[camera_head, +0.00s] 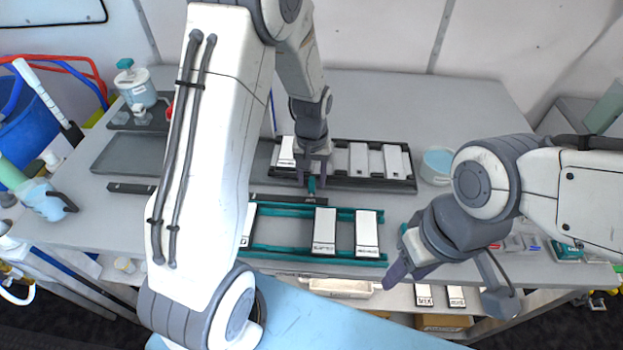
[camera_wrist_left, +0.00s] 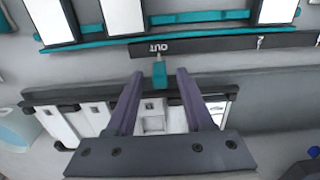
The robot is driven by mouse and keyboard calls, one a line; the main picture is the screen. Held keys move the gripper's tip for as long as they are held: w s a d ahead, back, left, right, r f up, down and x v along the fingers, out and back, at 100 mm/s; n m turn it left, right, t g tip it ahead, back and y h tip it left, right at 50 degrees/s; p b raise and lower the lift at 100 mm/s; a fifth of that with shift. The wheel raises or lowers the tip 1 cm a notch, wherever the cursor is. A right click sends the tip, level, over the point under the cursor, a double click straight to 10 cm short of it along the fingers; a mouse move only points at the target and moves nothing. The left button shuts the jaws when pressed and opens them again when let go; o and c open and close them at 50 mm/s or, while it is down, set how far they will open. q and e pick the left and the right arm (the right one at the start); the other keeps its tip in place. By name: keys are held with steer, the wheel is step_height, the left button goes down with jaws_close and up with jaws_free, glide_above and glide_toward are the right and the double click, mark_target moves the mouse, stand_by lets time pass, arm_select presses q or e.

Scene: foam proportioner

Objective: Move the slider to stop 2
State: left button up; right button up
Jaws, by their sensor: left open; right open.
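A dark rail (camera_head: 132,188) runs across the table, partly hidden by my left arm. A small teal slider knob (camera_head: 311,184) stands at the rail, toward its right part. The wrist view shows this knob (camera_wrist_left: 159,74) beside the upside-down letters "OUT" on the rail (camera_wrist_left: 205,44). My right gripper (camera_head: 396,255) is open and empty at the table's front right.
A teal-railed frame (camera_head: 285,254) with white labelled blocks lies in front of the rail. A dark rack (camera_head: 400,185) with white blocks lies behind it. A grey tray (camera_head: 125,155) and a teal-capped bottle (camera_head: 136,88) stand left. A round container (camera_head: 437,166) stands right.

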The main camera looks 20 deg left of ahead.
arm_select(q)
steer(key=shift+f, duration=0.85)
jaws_close()
stand_by(0.8)
